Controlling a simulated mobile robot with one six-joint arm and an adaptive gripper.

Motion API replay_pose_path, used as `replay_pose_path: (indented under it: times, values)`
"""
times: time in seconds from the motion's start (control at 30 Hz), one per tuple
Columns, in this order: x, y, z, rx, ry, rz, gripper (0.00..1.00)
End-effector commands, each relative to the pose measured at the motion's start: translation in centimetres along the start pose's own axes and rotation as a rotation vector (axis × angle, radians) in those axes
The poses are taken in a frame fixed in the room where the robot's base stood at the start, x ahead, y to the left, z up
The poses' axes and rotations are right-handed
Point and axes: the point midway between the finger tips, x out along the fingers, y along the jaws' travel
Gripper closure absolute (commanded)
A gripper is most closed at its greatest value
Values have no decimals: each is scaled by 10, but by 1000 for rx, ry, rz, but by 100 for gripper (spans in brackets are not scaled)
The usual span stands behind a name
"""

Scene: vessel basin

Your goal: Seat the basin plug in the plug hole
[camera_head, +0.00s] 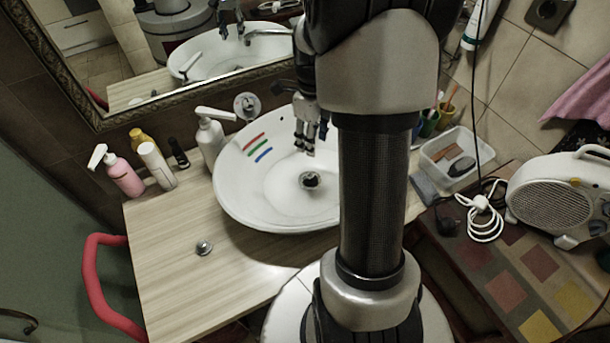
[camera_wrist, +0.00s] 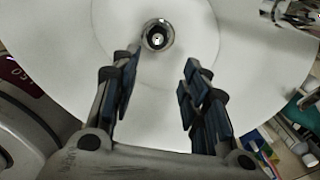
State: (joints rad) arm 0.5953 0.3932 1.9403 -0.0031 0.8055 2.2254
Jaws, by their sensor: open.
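The basin (camera_head: 240,190) is a white oval bowl on the wooden counter, with red, green and blue stripes on its inner wall. Its plug hole (camera_head: 310,181) is a dark round opening with a metal rim at the bottom, and it also shows at the top of the wrist view (camera_wrist: 157,35). A small round metal piece, which looks like the basin plug (camera_head: 204,247), lies on the counter left of the basin. My gripper (camera_head: 307,150) is over the basin, above the plug hole. In the wrist view its fingers (camera_wrist: 158,75) are apart with nothing between them.
A white pump bottle (camera_head: 211,138) stands close behind the basin. A pink pump bottle (camera_head: 124,178) and other bottles stand at the back left. A clear tray (camera_head: 458,150) is at the right. The counter's front left is mostly bare, with a red rail (camera_head: 90,285) beside it.

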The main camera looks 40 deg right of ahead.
Motion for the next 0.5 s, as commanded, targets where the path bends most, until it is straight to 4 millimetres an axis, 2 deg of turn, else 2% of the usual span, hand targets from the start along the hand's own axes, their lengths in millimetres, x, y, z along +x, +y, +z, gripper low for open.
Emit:
replay_pose_path:
  times: [0.03,0.3,0.5]
  values:
    - [17,1,0,-1,3,4,58]
    - [73,1,0,-3,2,2,58]
    - [91,1,0,-4,0,0,58]
